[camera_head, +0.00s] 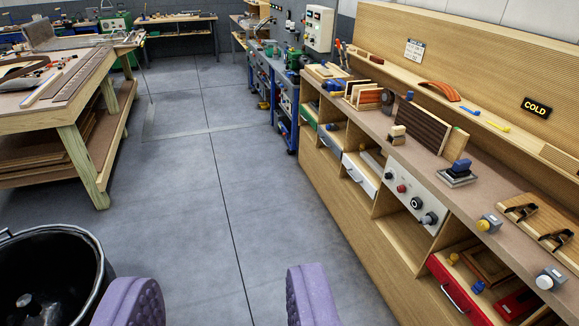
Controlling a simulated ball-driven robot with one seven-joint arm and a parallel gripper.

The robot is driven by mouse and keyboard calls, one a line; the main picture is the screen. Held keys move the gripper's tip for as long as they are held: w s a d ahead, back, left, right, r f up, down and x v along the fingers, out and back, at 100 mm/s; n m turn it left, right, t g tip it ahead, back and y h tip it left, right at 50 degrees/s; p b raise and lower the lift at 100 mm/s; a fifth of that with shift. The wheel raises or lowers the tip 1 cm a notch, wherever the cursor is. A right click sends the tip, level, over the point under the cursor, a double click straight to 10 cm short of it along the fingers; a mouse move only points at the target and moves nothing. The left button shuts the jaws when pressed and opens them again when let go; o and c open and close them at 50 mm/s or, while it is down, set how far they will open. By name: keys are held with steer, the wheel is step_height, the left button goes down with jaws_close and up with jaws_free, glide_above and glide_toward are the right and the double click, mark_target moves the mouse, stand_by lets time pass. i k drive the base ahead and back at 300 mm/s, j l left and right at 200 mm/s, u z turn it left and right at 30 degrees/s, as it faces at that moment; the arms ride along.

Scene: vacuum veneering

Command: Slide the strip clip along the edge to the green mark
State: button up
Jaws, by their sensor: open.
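My gripper (222,302) shows at the bottom of the view as two purple ribbed fingers. They are wide apart with only grey floor between them, so it is open and empty. It is away from both the workbench on the left and the long counter on the right. I cannot pick out the strip clip or the green mark with certainty at this distance. A dark ribbed panel (428,128) stands on the counter.
A black bucket (88,262) stands close at the lower left. The wooden workbench (72,140) holds long strips and small tools. The wooden counter (404,148) has an open red drawer (452,289) and a white drawer (361,174) jutting out. The grey floor (200,190) between is clear.

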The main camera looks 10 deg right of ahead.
mark_target(410, 94)
steer(key=i+z, duration=0.35)
steer(key=i, duration=0.2)
steer(key=i+j+z, duration=0.15)
steer(key=i+z, duration=0.25)
steer(key=i, duration=0.15)
steer(key=i+j+z, duration=0.35)
steer(key=i, duration=0.15)
